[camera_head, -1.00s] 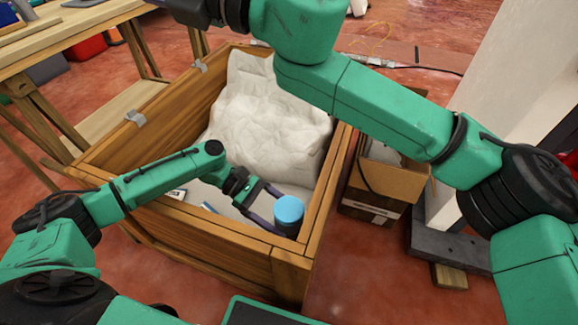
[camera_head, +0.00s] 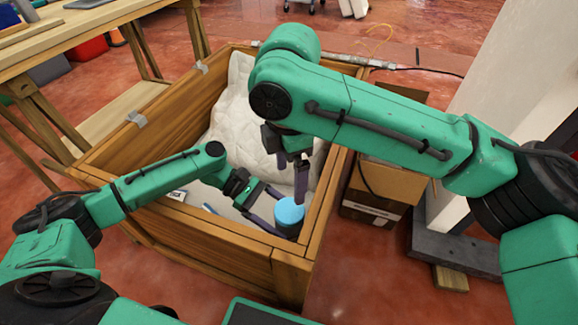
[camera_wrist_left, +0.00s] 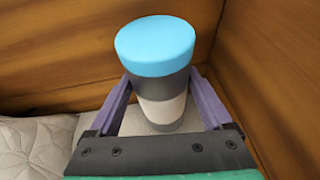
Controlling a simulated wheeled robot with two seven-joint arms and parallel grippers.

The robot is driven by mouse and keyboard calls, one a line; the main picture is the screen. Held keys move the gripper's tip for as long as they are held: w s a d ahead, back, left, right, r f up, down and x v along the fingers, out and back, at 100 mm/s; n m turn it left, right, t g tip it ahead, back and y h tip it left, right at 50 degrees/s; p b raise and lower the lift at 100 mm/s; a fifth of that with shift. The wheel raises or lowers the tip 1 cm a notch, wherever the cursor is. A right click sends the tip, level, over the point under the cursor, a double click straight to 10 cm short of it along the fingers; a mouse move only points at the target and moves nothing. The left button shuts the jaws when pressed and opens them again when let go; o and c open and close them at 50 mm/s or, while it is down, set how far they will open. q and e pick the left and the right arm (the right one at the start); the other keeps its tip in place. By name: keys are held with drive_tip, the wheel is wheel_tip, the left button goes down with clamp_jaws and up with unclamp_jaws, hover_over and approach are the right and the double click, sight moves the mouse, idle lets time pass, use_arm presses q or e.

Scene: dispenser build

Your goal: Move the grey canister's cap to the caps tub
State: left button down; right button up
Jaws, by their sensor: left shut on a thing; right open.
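The grey canister (camera_wrist_left: 160,73) stands upright in a corner of the wooden crate, with a white band and a light blue cap (camera_head: 290,210) on its top. The cap also shows in the left wrist view (camera_wrist_left: 155,40). My left gripper (camera_head: 281,216) is shut on the canister body below the cap, one finger on each side. My right gripper (camera_head: 291,183) is open and empty, fingers pointing down, just above the cap in the head view; its exact height over the cap is hard to tell. I cannot make out the caps tub.
The wooden crate (camera_head: 225,258) has high walls close around the canister. A crumpled white sheet (camera_head: 228,115) fills its far part. A cardboard box (camera_head: 378,190) stands right of the crate, a wooden table (camera_head: 95,45) at the left, and a pale post (camera_head: 500,85) at the right.

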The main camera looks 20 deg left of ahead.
sight(290, 210)
wheel_tip(290, 210, down, 11)
drive_tip(key=shift+r, duration=0.1)
drive_tip(key=c, duration=1.2)
drive_tip(key=shift+r, duration=0.15)
drive_tip(key=shift+r, duration=1)
drive_tip(key=shift+r, duration=2)
use_arm(q)
unclamp_jaws()
